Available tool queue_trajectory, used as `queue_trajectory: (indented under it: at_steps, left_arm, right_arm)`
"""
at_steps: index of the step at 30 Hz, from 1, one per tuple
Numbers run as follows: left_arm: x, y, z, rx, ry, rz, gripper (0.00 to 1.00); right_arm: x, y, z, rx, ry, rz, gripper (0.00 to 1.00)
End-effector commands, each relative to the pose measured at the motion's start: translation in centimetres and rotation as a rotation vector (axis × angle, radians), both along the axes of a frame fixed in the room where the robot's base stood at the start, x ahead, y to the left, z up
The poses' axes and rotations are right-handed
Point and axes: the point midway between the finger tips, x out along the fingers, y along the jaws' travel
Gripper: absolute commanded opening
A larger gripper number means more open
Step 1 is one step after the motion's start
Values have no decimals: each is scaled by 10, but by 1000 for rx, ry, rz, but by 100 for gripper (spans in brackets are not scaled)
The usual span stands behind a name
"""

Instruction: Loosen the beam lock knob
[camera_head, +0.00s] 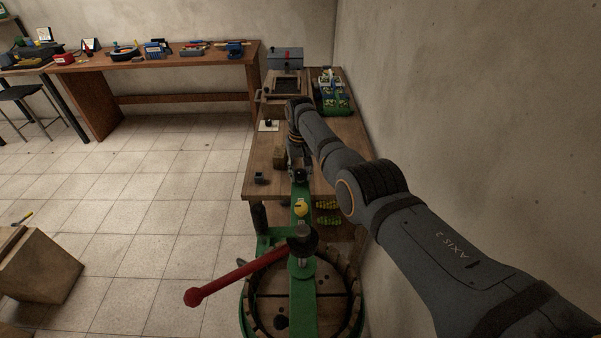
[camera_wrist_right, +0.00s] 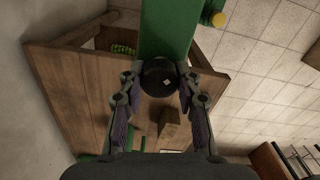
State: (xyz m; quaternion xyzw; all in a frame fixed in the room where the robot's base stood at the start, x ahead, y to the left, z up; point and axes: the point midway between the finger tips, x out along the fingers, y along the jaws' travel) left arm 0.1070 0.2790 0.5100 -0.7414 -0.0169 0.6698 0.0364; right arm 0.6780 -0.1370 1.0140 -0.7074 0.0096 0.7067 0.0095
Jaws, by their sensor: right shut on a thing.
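The dark round beam lock knob (camera_head: 300,174) sits at the far end of the green beam (camera_head: 303,308). In the right wrist view the knob (camera_wrist_right: 158,77) lies between my fingers at the end of the green beam (camera_wrist_right: 165,30). My right gripper (camera_head: 299,168) reaches down over the beam's end and is shut on the knob. In the wrist view the fingers of my right gripper (camera_wrist_right: 159,84) flank the knob on both sides. The gripper partly hides the knob in the head view. My left gripper is not in view.
A red lever (camera_head: 235,278) sticks out left over the round slatted tub (camera_head: 357,302). A yellow part (camera_head: 301,208) sits on the beam. Tiled floor is open at left.

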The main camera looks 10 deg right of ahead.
Motion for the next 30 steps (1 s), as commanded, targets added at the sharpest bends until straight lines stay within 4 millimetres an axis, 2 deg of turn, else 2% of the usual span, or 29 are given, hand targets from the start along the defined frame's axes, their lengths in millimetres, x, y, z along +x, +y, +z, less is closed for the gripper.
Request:
queue_trajectory:
  at_steps: [18,30]
  left_arm:
    - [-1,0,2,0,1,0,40]
    - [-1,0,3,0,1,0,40]
  right_arm:
    - [-1,1,-1,1,2,552,2]
    - [-2,1,-2,0,4,751,2]
